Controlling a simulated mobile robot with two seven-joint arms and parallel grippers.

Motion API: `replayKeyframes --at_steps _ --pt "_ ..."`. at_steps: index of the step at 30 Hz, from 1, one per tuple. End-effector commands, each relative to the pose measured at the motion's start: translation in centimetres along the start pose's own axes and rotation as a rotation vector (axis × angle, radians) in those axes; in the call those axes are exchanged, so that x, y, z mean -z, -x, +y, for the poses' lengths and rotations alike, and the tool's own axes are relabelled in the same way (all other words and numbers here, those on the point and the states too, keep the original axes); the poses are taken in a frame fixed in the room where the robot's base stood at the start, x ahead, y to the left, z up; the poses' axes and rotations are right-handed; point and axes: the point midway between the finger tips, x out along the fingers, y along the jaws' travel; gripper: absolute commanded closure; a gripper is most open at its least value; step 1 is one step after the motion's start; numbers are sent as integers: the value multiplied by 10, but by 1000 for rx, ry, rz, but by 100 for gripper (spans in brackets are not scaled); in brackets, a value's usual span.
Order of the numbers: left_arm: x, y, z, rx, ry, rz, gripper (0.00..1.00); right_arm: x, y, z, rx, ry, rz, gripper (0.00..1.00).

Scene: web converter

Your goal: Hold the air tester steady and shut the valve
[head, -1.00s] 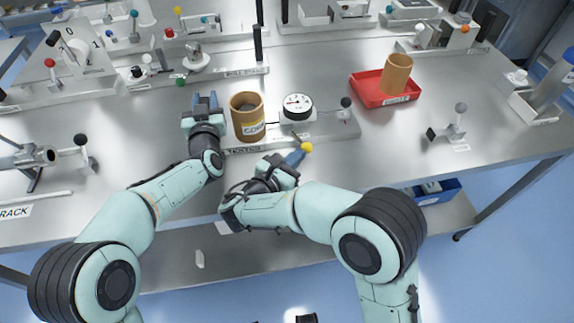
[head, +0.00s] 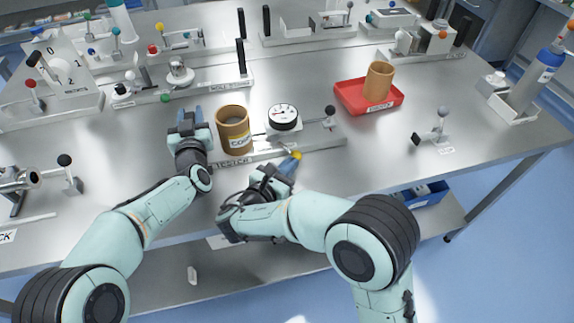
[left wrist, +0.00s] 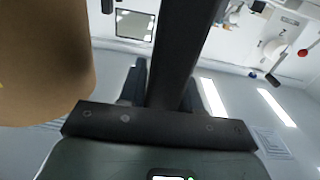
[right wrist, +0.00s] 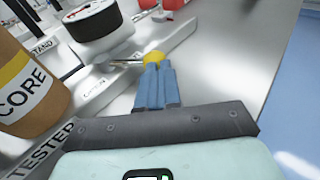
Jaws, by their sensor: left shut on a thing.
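The air tester (head: 320,143) is a grey base labelled TESTER near the bench's front edge. It carries a brown core (head: 233,131) and a round white gauge (head: 283,117). A valve lever with a yellow knob (head: 296,155) sticks out at the front; the knob also shows in the right wrist view (right wrist: 154,58). My left gripper (head: 190,116) is left of the core, shut on a dark upright post (left wrist: 180,60) seen in the left wrist view. My right gripper (right wrist: 158,70) has its blue fingers together, tips at the yellow knob and seemingly touching it; the knob is not clearly between them.
A black-knobbed lever (head: 330,112) stands at the tester's right end. A red tray (head: 350,97) with a brown cylinder (head: 379,80) lies behind right. A grey-knobbed fixture (head: 437,130) stands further right. Other fixtures fill the back and left. The bench right of the tester is mostly clear.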

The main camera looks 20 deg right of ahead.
Motion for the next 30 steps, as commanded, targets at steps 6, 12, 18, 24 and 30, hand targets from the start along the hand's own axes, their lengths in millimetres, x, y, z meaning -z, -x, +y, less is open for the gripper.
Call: replayKeyframes --at_steps 6,12,18,24,30 --pt "-14 1 -2 0 -6 -29 100 0 39 1 -14 0 0 100" --pt "-13 1 -1 0 -6 -29 100 0 88 -2 -18 -1 -1 100" --pt "-13 1 -1 -1 -5 -29 100 -1 124 -4 -16 -2 -1 100" --pt "-13 1 -1 -1 -5 -28 100 0 140 -5 -15 -1 -1 100" --pt "-12 1 -1 -2 -5 -28 100 -1 142 -5 -14 -1 -1 100"
